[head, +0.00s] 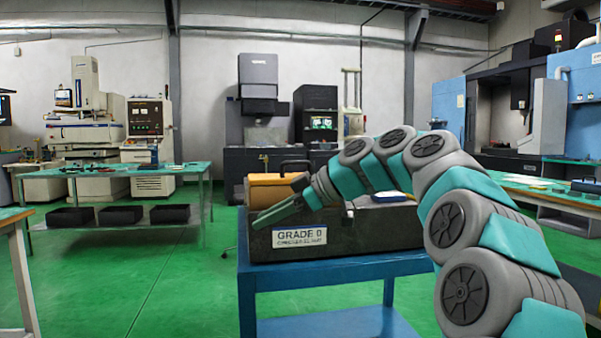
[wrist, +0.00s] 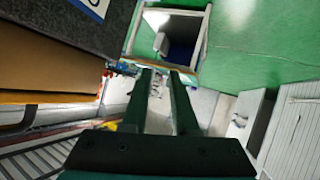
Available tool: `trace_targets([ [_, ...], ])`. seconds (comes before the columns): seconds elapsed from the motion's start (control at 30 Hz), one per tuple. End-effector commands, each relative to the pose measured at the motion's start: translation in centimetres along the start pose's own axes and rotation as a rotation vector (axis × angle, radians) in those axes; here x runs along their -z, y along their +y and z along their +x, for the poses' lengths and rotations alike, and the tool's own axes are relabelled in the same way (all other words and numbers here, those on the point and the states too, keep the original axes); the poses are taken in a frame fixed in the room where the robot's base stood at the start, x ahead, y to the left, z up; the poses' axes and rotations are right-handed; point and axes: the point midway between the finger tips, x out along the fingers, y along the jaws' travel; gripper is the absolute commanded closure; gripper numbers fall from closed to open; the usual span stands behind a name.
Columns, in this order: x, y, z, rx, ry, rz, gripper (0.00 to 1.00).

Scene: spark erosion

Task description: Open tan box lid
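The tan box (head: 272,190) sits on a dark granite block, with a black handle (head: 295,167) on top. It looks shut, though my arm hides its right part. In the wrist view an orange-tan side of the box (wrist: 45,62) fills the left edge. My gripper (head: 256,225) points down and left in front of the box, over the block's front. In the wrist view the two fingers of my gripper (wrist: 161,72) stand apart with nothing between them, to the right of the box and not visibly touching it.
The granite block (head: 375,232) carries a "GRADE 0" label (head: 300,236) and rests on a blue cart (head: 330,272). Another table (head: 560,190) is at right. Green floor is open between the left table and cart.

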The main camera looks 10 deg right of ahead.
Motion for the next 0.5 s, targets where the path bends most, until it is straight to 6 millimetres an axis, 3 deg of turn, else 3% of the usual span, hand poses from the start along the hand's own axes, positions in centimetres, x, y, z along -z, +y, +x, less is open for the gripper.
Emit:
trace_targets([
  [0.03, 0.3, 1.9, -0.8, -0.03, 0.034, -0.06, 0.73],
  [0.2, 1.4, 7.3, -4.1, -0.144, 0.122, -0.304, 0.73],
  [0.5, 1.2, 13.2, -10.2, -0.373, 0.14, -0.763, 0.73],
])
